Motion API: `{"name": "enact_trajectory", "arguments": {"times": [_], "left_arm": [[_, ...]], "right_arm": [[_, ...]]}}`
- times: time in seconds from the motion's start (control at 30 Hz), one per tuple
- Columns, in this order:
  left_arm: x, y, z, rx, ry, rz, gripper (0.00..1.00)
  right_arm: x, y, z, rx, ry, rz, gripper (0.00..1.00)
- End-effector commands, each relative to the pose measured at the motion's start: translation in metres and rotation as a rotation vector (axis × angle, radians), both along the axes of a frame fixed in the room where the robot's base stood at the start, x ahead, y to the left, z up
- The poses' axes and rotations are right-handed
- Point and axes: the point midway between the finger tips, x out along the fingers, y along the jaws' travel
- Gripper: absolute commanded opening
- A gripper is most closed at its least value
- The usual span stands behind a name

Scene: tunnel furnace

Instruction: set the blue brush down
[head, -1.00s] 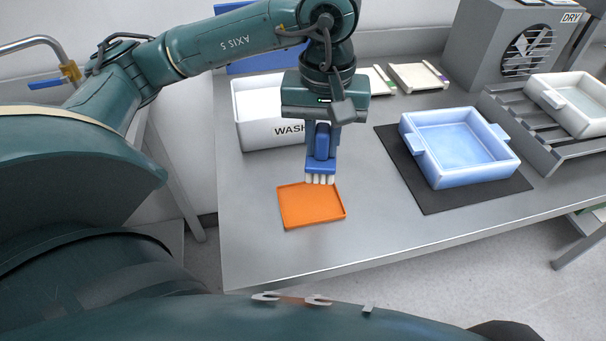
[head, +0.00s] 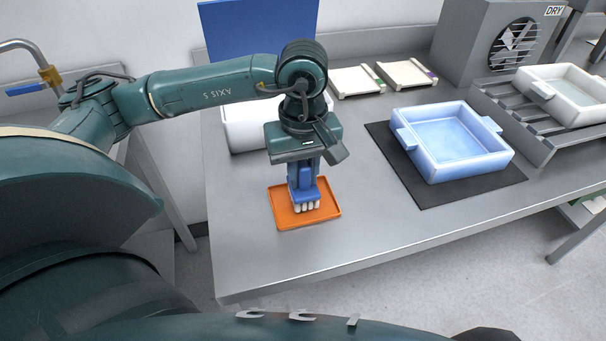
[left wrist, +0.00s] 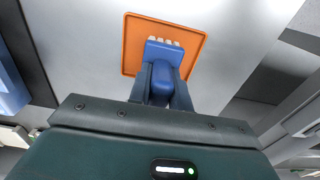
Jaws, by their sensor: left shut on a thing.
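The blue brush (head: 306,194) has a blue body and white bristle tufts that point down. My left gripper (head: 304,180) is shut on its handle. The brush is over the orange tray (head: 328,216), near the table's front left; I cannot tell whether the bristles touch the tray floor. In the left wrist view the brush (left wrist: 164,50) shows between my left gripper's fingers (left wrist: 162,85), with the orange tray (left wrist: 132,45) behind it. My right gripper is not in view.
A white bin (head: 240,128) stands behind my left gripper. A blue-white basin (head: 460,167) sits on a black mat (head: 440,194) to the right. Farther right are a slatted rack (head: 520,125) and a dryer (head: 480,45). The front of the table is clear.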

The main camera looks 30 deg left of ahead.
Motion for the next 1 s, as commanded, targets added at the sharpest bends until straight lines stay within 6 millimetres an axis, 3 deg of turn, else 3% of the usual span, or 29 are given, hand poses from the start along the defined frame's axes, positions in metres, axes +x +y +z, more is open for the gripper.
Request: {"name": "enact_trajectory", "arguments": {"times": [0.1, 0.43, 0.47, 0.7, 1.0], "left_arm": [[-0.0004, 0.0002, -0.0111, 0.001, 0.001, 0.000, 0.00], [0.0000, 0.0001, -0.0164, 0.000, -0.001, -0.001, 0.00], [-0.0001, 0.0001, -0.0149, 0.000, 0.000, -0.001, 0.21], [-0.0004, 0.0002, -0.0142, 0.001, 0.001, -0.001, 0.41], [-0.0003, 0.0003, -0.0113, 0.001, 0.001, -0.001, 0.42]], "right_arm": [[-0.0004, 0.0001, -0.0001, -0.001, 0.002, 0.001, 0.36], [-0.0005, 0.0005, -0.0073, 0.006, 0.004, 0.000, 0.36], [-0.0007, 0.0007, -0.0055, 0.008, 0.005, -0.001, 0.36], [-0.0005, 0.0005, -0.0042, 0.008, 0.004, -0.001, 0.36], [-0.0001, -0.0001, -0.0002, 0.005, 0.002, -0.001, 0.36]]}}
